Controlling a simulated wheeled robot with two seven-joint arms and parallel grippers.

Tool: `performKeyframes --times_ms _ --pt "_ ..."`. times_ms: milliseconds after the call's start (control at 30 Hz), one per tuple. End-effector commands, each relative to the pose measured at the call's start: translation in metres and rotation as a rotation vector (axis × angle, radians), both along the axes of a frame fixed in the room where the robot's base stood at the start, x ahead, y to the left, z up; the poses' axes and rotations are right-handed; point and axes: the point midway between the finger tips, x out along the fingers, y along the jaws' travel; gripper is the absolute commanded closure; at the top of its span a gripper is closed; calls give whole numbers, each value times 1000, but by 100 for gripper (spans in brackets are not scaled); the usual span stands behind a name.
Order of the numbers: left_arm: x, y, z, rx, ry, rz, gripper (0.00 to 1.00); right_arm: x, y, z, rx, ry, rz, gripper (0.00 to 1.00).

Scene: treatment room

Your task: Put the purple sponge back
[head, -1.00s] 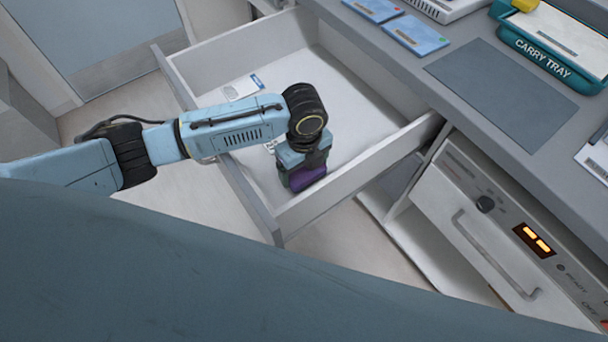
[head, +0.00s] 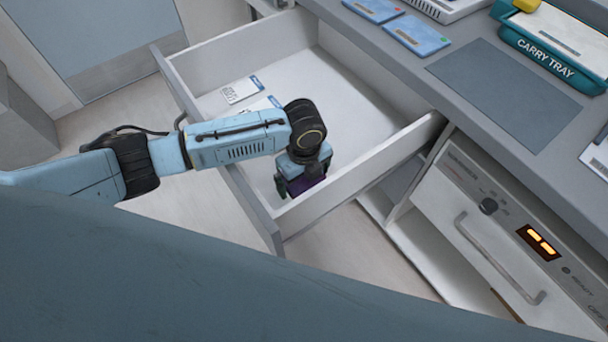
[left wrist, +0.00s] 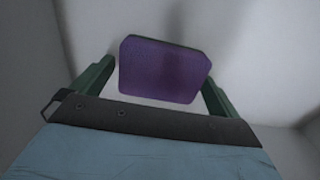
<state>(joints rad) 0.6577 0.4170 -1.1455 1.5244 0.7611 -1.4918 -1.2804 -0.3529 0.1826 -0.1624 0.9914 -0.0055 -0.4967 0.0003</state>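The purple sponge (head: 306,186) is low inside the open drawer (head: 350,180), near its front corner. My left gripper (head: 302,182) points down over it, and its body hides part of the sponge. In the left wrist view the sponge (left wrist: 165,70) shows as a purple block between the two green fingers of the gripper (left wrist: 158,74). The fingers stand wide, with narrow gaps between them and the sponge. The sponge appears to rest on the drawer floor. My right gripper is not in view.
Two white cards or packets (head: 242,90) lie in the drawer behind my wrist. The rest of the drawer floor is clear. The counter above carries blue packets (head: 417,35), a grey mat (head: 502,92) and a teal carry tray (head: 548,58). A device with a handle (head: 500,258) stands below.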

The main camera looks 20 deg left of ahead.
Motion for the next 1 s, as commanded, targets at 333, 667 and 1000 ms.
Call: performKeyframes --times_ms 333,667,1000 --pt "1 0 25 -3 -2 -1 0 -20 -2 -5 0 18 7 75" --pt "1 0 84 -2 -2 -1 0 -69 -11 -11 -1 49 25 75" --pt "0 0 122 0 1 0 0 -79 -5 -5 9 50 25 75"
